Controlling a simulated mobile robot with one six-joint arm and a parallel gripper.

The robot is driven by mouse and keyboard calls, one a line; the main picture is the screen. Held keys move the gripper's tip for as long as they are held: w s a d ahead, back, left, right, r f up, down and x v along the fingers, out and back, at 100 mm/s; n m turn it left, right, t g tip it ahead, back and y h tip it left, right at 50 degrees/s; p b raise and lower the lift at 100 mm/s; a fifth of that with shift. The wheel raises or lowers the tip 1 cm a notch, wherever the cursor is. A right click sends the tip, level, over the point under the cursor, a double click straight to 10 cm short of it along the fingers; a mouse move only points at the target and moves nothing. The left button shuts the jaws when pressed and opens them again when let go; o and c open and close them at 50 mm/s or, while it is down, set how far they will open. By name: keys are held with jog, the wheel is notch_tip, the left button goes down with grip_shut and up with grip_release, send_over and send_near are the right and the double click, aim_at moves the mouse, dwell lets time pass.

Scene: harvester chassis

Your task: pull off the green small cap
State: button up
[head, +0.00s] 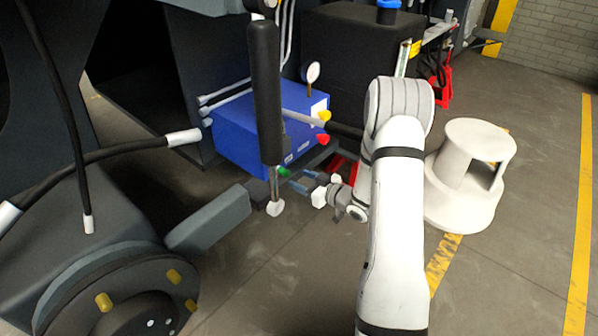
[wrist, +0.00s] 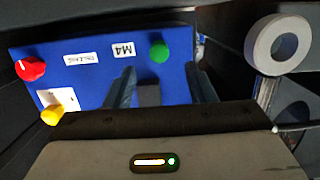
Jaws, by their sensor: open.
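The green small cap (wrist: 159,51) sits on the front face of the blue box (wrist: 95,85), near an upside-down M4 label in the wrist view. In the head view the green cap (head: 284,172) is partly visible low on the blue box (head: 235,132), behind a black cylinder. My gripper (wrist: 160,80) is open and empty, its two fingers pointing at the box face on either side of the green cap's line. It appears apart from the cap. In the head view my gripper (head: 303,182) is just right of and below the green cap.
A red cap (wrist: 30,68) and a yellow cap (wrist: 52,115) are on the same box face. A black cylinder (head: 265,90) with a pale rod end stands close in front of the box. A round grey ring (wrist: 278,44) is right in the wrist view. A white stool (head: 466,180) stands at right.

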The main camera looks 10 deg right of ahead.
aim_at(288, 175)
jog(key=b+x, duration=0.2)
jog(key=x, duration=0.6)
jog(key=shift+w+r, duration=0.1)
jog(key=shift+w, duration=0.05)
jog(key=shift+c, duration=0.3)
grip_shut()
dwell(0.4)
jog(key=shift+s+d, duration=0.1)
jog(key=shift+s, duration=0.1)
jog(key=shift+f+v, duration=0.15)
jog(key=shift+v, duration=0.75)
jog(key=shift+f+v, duration=0.1)
jog(key=shift+v, duration=0.75)
